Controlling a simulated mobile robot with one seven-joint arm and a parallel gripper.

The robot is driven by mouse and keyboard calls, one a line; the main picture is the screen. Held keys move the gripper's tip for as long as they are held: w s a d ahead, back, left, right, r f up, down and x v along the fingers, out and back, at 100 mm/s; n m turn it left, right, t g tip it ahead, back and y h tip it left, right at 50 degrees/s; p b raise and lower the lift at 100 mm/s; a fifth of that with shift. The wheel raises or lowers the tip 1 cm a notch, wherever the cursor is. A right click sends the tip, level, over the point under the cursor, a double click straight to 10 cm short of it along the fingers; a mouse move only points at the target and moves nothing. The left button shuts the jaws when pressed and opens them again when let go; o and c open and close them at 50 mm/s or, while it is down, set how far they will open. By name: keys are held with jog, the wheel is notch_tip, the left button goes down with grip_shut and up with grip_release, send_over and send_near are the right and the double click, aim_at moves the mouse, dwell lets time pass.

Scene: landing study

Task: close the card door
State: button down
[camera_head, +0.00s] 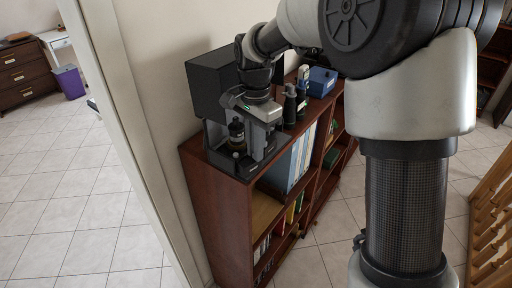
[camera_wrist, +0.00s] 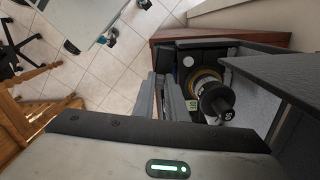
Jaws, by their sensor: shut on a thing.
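A dark grey device (camera_head: 213,85) stands at the near end of the shelf top, with a boxy upper part and a low black base. A black and gold round part (camera_head: 237,130) sits over the base; it also shows in the wrist view (camera_wrist: 207,86). My gripper (camera_head: 262,136) is in front of the device, just right of that round part. In the wrist view my fingers (camera_wrist: 169,95) are close together on a thin grey piece, apparently the card door, mostly hidden between them. The door's full outline and how far it stands open cannot be made out.
The brown bookshelf (camera_head: 205,205) holds binders and books below. Dark bottles (camera_head: 290,104) and a blue box (camera_head: 321,82) stand on its top beyond my gripper. A white wall and door frame are at the left. A wooden railing (camera_head: 490,220) is at the right.

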jog(key=shift+w+n, duration=0.25)
jog(key=shift+n, duration=0.25)
jog(key=shift+a, duration=0.1)
jog(key=c, duration=1.8)
grip_release()
jog(key=shift+o, duration=0.2)
